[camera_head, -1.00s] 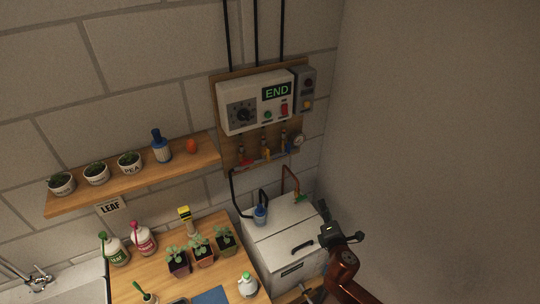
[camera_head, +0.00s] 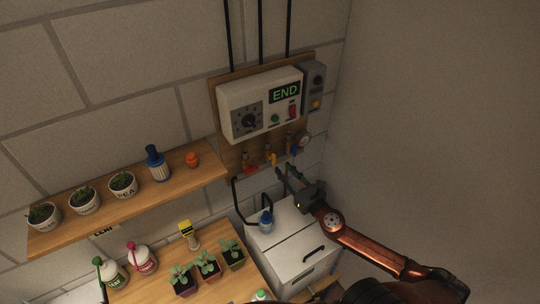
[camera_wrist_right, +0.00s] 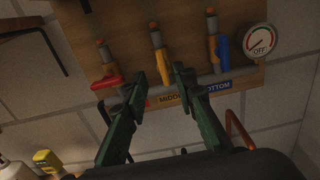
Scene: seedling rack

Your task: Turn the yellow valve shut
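The yellow valve (camera_head: 271,159) is on the wooden board under the control box. In the right wrist view its yellow handle (camera_wrist_right: 162,66) hangs down in line with its pipe, between a red-handled valve (camera_wrist_right: 107,81) and a blue-handled valve (camera_wrist_right: 222,48). My right gripper (camera_head: 284,172) is just below and in front of the valves. In the right wrist view its green fingers (camera_wrist_right: 160,78) are open, one each side of the yellow handle's lower end. I cannot tell whether they touch it. My left gripper is not in view.
A gauge (camera_wrist_right: 260,40) reading OFF is beside the blue valve. The control box (camera_head: 258,107) with an END display is above. A white chest (camera_head: 288,241) stands below, with a blue bottle (camera_head: 265,222) on top. A shelf (camera_head: 140,199) with pots is at left.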

